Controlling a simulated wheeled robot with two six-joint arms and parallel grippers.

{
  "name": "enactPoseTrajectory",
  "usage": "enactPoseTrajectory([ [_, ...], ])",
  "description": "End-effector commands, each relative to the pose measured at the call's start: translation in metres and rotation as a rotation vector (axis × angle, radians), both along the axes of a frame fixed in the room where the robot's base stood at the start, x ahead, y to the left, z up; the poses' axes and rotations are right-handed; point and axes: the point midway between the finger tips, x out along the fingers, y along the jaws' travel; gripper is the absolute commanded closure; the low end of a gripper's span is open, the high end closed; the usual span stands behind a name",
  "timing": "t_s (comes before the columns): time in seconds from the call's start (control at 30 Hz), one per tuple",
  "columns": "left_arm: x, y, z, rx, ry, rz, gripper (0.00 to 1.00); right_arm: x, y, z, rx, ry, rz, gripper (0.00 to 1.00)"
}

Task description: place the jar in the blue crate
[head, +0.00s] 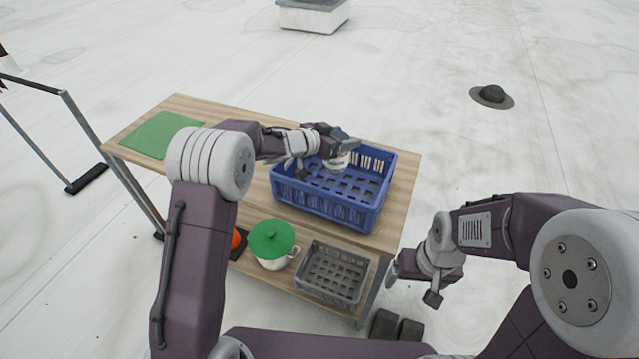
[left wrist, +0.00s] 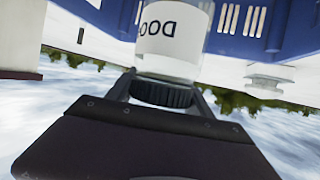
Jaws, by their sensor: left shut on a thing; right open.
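The blue crate (head: 318,211) stands on the wooden table and also shows behind the jar in the left wrist view (left wrist: 265,20). My left gripper (head: 343,144) is over the far part of the crate and is shut on the jar (head: 338,162). In the left wrist view the fingers (left wrist: 163,90) grip the jar's dark ribbed lid; the clear jar with a white label (left wrist: 170,38) appears upside down there. Whether the jar touches the crate floor I cannot tell. My right gripper (head: 412,284) is open and empty, right of the table's near end.
A green mat (head: 158,134) lies on the table's far left. A pot with a green lid (head: 272,240), a grey crate (head: 335,292) and a partly hidden orange thing (head: 236,239) are at the near side. A metal rail (head: 85,122) stands left of the table.

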Motion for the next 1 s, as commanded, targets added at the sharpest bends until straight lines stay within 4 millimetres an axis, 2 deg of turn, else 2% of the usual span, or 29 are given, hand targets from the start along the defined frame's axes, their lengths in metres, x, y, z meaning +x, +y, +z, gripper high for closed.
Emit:
enactPoseTrajectory([
  [0.13,0.0,0.0,-0.003,0.0,0.0,-0.001,0.9,0.0,0.0,-0.002,0.0,0.0,0.0,0.15],
  [0.3,-0.001,0.0,-0.044,-0.001,0.004,-0.001,0.9,0.0,0.0,-0.018,0.0,0.0,0.0,0.15],
  [0.4,0.0,0.0,-0.059,-0.001,0.003,0.001,0.9,0.0,0.0,-0.022,0.0,0.0,0.0,0.15],
  [0.63,0.0,0.0,-0.068,-0.001,0.0,0.0,0.9,0.0,0.0,-0.023,0.0,0.0,0.0,0.15],
  [0.83,-0.001,0.0,-0.101,-0.001,0.002,0.001,0.9,0.0,0.0,-0.032,0.0,0.0,0.0,0.15],
  [1.0,0.0,0.0,-0.1,-0.001,-0.002,0.0,0.9,0.0,0.0,-0.031,0.0,0.0,0.0,0.15],
])
